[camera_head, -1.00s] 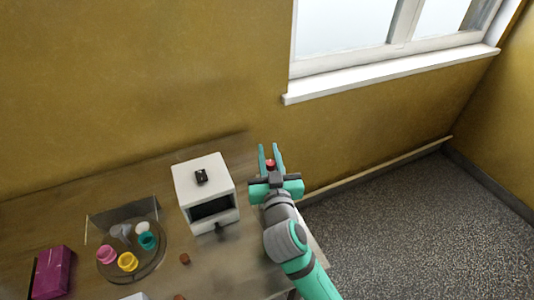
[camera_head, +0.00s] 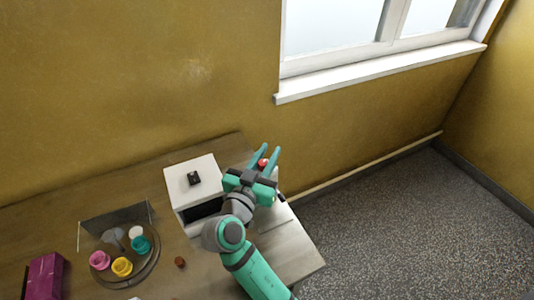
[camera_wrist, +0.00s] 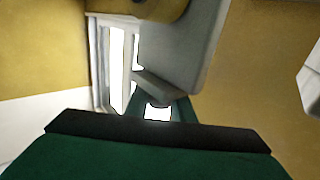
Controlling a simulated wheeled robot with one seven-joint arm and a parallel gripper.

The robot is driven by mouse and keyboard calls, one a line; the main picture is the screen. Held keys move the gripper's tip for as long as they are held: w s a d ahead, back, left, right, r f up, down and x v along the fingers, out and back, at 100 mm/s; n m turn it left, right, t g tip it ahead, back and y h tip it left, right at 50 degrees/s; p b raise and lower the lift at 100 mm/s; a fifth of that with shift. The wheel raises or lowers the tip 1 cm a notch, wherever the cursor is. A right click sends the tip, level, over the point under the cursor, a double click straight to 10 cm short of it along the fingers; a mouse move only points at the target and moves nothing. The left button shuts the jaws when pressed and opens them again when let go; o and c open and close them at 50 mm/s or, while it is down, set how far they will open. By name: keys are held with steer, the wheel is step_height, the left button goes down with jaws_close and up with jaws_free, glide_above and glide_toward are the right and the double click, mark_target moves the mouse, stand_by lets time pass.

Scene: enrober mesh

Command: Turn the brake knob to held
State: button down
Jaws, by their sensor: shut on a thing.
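My gripper (camera_head: 268,152) is at the right of the white box-shaped machine (camera_head: 183,170), near the table's back right corner. Its two teal fingers point away from the head camera, with a small red knob (camera_head: 263,163) between them. The gripper is shut on this knob, which I take to be the brake knob. Its pointer and any marks cannot be made out. In the wrist view, a pale grey bar (camera_wrist: 158,88) crosses in front of the fingers, beside a pale grey panel (camera_wrist: 180,45). The knob's contact with the fingers is hidden there.
A small black part (camera_head: 194,178) sits on top of the machine. A round tray (camera_head: 148,268) with several coloured cups stands at the left, near a magenta box (camera_head: 44,275). A small brown piece (camera_head: 180,262) lies on the table (camera_head: 290,258). The wall is close behind.

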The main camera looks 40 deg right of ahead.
mark_target(261, 167)
steer(key=shift+s+d+m+g+h, duration=0.15)
steer(key=shift+m+g+h, duration=0.15)
steer(key=shift+g, duration=0.1)
steer(key=c, duration=1.5)
jaws_free()
steer(key=shift+c, duration=0.2)
steer(key=v, duration=1)
steer(key=shift+s+a, duration=0.2)
steer(key=shift+a, duration=0.15)
